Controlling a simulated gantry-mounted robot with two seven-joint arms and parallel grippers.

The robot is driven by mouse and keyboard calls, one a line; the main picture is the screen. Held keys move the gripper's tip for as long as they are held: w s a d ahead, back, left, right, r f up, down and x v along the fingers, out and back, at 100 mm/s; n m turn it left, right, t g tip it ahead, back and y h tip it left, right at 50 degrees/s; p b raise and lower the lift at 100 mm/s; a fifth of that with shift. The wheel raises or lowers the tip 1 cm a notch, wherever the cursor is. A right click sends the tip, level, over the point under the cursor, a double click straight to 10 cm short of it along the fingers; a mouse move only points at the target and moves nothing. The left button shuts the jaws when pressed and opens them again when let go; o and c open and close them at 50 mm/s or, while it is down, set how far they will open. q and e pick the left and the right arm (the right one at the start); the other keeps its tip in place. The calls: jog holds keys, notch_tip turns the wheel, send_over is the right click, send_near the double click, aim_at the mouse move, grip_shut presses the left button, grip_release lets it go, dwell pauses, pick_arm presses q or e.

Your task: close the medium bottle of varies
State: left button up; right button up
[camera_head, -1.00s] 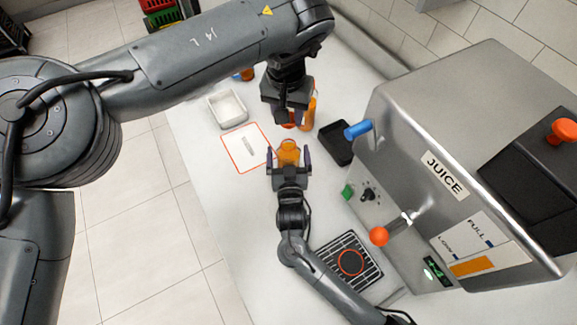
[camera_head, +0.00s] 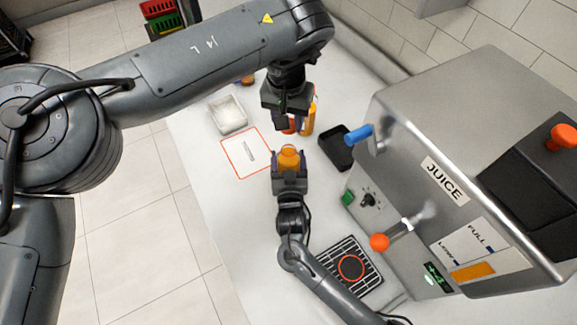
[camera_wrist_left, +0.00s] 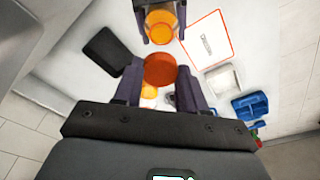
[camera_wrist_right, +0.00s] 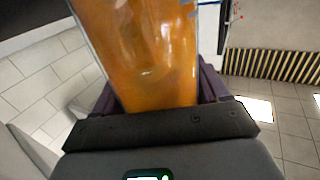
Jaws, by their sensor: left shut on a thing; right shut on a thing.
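The bottle (camera_head: 289,159) of orange juice stands upright, its mouth uncovered. My right gripper (camera_head: 289,170) is shut around its body from the front. The bottle fills much of the right wrist view (camera_wrist_right: 145,55), and its round open top shows in the left wrist view (camera_wrist_left: 161,30). My left gripper (camera_wrist_left: 160,85) is shut on an orange-red cap (camera_wrist_left: 160,70), with a finger on each side. The cap shows partly under that gripper in the head view (camera_head: 289,127). Cap and bottle are apart, the cap behind the bottle in the head view.
The juicer (camera_head: 430,150) stands on the right. A black tray (camera_head: 337,148), a white tray (camera_head: 228,115) and a red-outlined mat (camera_head: 240,160) lie around the grippers. Another orange bottle (camera_head: 308,121) stands behind the cap. The counter left of my right arm is clear.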

pick_arm(q)
send_over(288, 146)
jog(key=shift+s+f, duration=0.2)
jog(key=shift+f, duration=2.3)
jog(key=shift+f, duration=0.85)
jog(key=shift+f, duration=0.6)
